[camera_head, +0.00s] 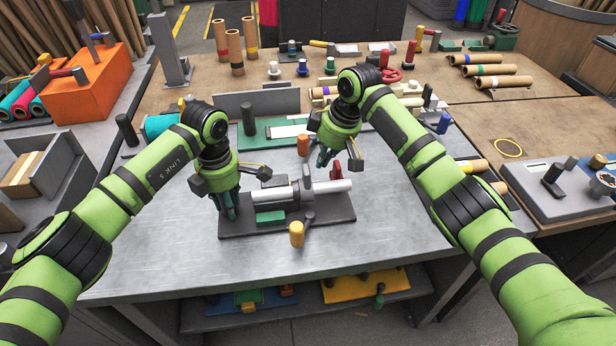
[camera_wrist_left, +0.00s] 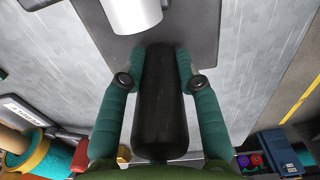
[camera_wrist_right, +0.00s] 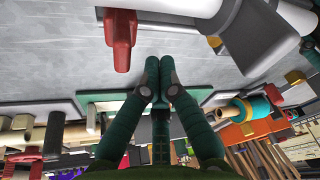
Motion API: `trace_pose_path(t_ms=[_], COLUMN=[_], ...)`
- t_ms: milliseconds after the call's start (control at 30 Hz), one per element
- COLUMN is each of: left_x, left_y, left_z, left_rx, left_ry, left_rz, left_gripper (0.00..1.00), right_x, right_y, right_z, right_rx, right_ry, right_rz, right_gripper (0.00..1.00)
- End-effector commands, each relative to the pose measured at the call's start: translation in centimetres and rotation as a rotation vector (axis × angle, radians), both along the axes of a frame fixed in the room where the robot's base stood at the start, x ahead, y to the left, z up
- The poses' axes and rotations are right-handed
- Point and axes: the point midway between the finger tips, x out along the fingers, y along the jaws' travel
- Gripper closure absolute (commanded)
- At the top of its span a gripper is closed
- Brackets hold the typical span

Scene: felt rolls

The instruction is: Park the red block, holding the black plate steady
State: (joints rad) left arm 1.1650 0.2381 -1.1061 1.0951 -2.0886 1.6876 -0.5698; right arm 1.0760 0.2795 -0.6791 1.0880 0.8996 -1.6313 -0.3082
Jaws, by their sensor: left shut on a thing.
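The black plate (camera_head: 242,230) lies on the metal bench and carries a white roller (camera_head: 330,187), a green block (camera_head: 270,218) and a yellow-topped knob (camera_head: 297,234). The red block (camera_head: 335,171) stands at the roller's right part, behind it; it also shows in the right wrist view (camera_wrist_right: 121,42). My left gripper (camera_head: 229,212) is at the plate's left end, shut around a black handle (camera_wrist_left: 160,110), which hides the join with the plate. My right gripper (camera_head: 325,160) is shut and looks empty, with its tips just behind the red block and apart from it.
A grey upright panel (camera_head: 270,104) stands further back. The bench front (camera_head: 190,270) is bare. Felt rolls (camera_head: 488,70) lie at the back right.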

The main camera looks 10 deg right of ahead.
Motion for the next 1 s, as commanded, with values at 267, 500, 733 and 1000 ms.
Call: trace_pose_path(t_ms=[267,500,733,1000], left_x=[0.0,-0.1,0.0,-0.1], left_y=[0.1,0.1,0.1,0.1], left_z=[-0.2,-0.2,-0.2,-0.2], left_rx=[0.004,0.004,0.003,0.002], left_ry=[0.002,0.002,0.002,0.003], left_rz=[0.002,0.001,0.001,0.001], left_gripper=[1.0,1.0,1.0,1.0], right_x=[0.0,0.0,0.0,0.0], right_y=[0.0,0.4,0.9,1.0], right_z=[1.2,2.3,4.4,4.7], right_rx=[0.001,0.001,0.001,0.001], right_ry=[0.0,-0.002,-0.002,0.001], right_rz=[0.0,0.002,0.001,0.0], right_gripper=[1.0,1.0,1.0,1.0])
